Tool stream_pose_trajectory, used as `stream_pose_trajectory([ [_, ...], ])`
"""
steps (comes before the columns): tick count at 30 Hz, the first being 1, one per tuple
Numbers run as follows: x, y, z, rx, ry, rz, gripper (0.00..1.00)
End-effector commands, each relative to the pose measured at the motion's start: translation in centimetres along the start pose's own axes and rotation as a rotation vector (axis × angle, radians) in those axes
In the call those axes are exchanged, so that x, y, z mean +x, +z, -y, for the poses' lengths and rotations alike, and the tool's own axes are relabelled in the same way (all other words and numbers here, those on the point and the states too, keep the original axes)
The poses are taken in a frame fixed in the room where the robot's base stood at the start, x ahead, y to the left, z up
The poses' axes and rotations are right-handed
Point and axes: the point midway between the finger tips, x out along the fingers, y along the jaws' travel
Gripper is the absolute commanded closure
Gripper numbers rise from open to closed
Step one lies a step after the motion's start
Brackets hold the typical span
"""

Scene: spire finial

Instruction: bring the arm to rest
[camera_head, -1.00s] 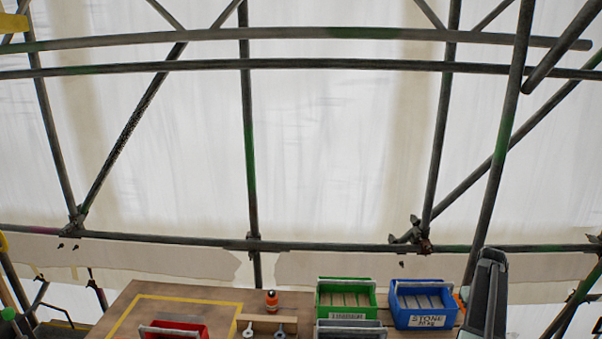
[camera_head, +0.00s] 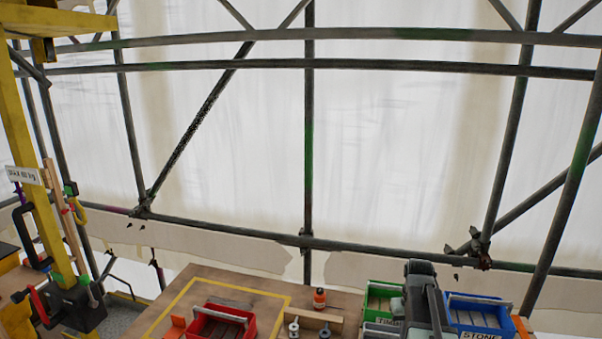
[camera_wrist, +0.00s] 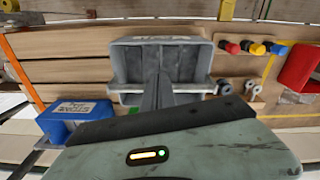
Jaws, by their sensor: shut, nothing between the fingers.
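My gripper (camera_wrist: 158,95) shows in the wrist view with its dark fingers together and nothing between them. The fingers overlap the view of a grey bin (camera_wrist: 125,62); I cannot tell how far above it they are. In the head view my arm (camera_head: 422,295) stands upright at the lower right, in front of the gap between a green bin (camera_head: 383,290) and a blue bin (camera_head: 480,312). The fingers cannot be made out there.
Two eyebolts (camera_head: 294,329) sit near a wooden block. A yellow post (camera_head: 22,130) with hanging tools is at left. Scaffold tubes (camera_head: 309,170) stand behind the bench.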

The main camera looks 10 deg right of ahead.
Motion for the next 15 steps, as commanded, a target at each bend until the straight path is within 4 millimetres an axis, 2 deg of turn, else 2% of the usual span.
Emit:
stream_pose_trajectory([
  [1,-0.1,1.0,4.1,-0.032,-0.001,-0.004,1.0],
  [3,-0.2,1.8,8.5,-0.061,-0.004,-0.01,1.0],
  [6,-0.3,3.3,13.8,-0.097,-0.007,-0.017,1.0],
  [13,-0.6,7.6,23.6,-0.171,-0.018,-0.032,1.0],
  [14,0.6,7.8,24.0,-0.171,-0.018,-0.031,1.0],
  [15,2.5,7.7,23.6,-0.165,-0.017,-0.025,1.0],
])
